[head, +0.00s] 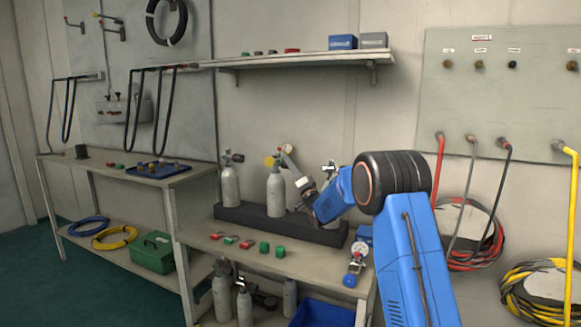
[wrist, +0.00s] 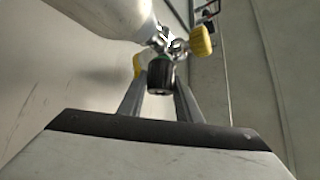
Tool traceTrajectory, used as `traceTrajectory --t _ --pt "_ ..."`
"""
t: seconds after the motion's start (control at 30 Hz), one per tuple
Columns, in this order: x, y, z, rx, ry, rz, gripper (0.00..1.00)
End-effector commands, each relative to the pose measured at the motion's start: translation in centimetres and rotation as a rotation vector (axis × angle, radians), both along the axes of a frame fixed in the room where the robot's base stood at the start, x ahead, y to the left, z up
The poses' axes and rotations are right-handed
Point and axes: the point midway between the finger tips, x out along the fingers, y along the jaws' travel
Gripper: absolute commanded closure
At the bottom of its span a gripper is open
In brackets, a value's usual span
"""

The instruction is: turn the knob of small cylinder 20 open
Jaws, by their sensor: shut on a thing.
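Three small grey cylinders stand upright in a dark rack (head: 240,218) on the bench; I cannot read their numbers. My gripper (head: 287,157) reaches from the right to the valve of the middle cylinder (head: 276,192). In the wrist view, that cylinder's grey body (wrist: 105,14) fills the upper left. Its valve (wrist: 170,42) is metallic with yellow parts on both sides. My gripper's two fingers (wrist: 160,92) are shut on the dark knob (wrist: 160,76), one finger on each side. In the head view the knob is hidden or too small to tell.
A shelf (head: 300,60) with boxes hangs above. Red and green small parts (head: 247,244) and a gauge (head: 361,249) lie on the bench in front. Hoses hang on the right wall.

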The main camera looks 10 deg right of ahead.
Motion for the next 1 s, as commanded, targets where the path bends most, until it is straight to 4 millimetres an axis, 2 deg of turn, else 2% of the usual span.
traceTrajectory --t 0.67,0.7,0.73,1.0 --pt "-0.01 0.09 0.00 -0.034 -0.045 0.002 0.91" --pt "0.00 0.09 -0.01 -0.034 -0.045 0.002 0.59" --pt "0.00 0.09 -0.01 -0.034 -0.045 0.002 0.52" --pt "0.00 0.05 0.00 -0.033 -0.044 0.001 0.51"
